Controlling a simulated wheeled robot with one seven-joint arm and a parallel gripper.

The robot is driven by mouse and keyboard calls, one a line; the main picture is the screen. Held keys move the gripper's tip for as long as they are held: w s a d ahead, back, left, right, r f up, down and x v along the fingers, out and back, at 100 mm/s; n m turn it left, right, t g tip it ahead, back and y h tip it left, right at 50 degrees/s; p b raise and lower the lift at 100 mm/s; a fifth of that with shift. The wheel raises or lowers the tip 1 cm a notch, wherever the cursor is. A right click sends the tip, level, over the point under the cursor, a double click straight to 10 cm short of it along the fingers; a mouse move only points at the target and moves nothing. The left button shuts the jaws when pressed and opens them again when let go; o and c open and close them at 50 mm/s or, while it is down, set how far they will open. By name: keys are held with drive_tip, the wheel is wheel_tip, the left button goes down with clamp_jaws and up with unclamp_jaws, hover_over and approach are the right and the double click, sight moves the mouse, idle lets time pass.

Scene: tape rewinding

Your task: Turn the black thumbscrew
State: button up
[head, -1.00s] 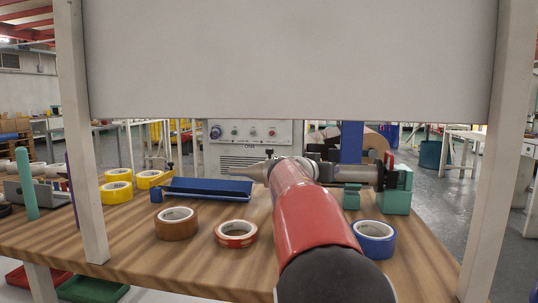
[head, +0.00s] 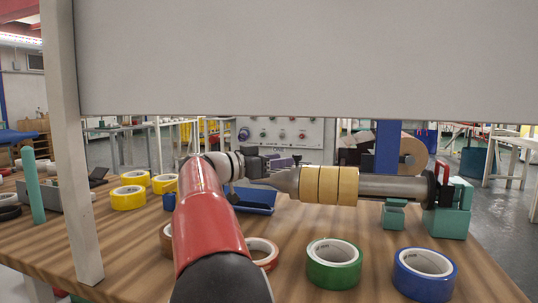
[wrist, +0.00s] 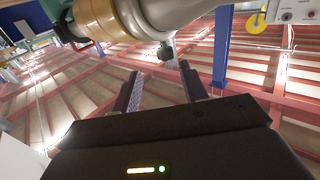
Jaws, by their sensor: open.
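The black thumbscrew (wrist: 165,52) shows in the wrist view as a small dark knob beside the pale metal end of the spindle. I cannot make it out clearly in the head view. The spindle (head: 395,186) lies horizontally and carries several tan tape rolls (head: 328,185). My gripper (wrist: 161,70) is open and empty. Its two fingers point at the thumbscrew, which appears just beyond and between the fingertips. In the head view my gripper (head: 278,162) is near the spindle's tapered left end, and the fingers are small and partly unclear.
A teal support (head: 450,217) holds the spindle's right end. A green tape roll (head: 333,264) and a blue tape roll (head: 424,275) sit in front on the wooden table. A blue tray (head: 254,203) lies behind my arm. A white post (head: 68,150) stands at left.

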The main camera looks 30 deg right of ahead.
sight(297, 157)
drive_tip(key=d, duration=0.2)
drive_tip(key=d+p, duration=0.1)
drive_tip(key=d, duration=0.2)
drive_tip(key=w+d, duration=0.1)
drive_tip(key=d, duration=0.1)
drive_tip(key=shift+d+p, duration=0.2)
drive_tip(key=shift+p, duration=0.2)
drive_tip(key=shift+c, duration=0.2)
clamp_jaws()
drive_tip(key=shift+f+n+t+b, duration=0.1)
drive_tip(key=shift+n+t+b, duration=0.4)
drive_tip(key=shift+b, duration=0.6)
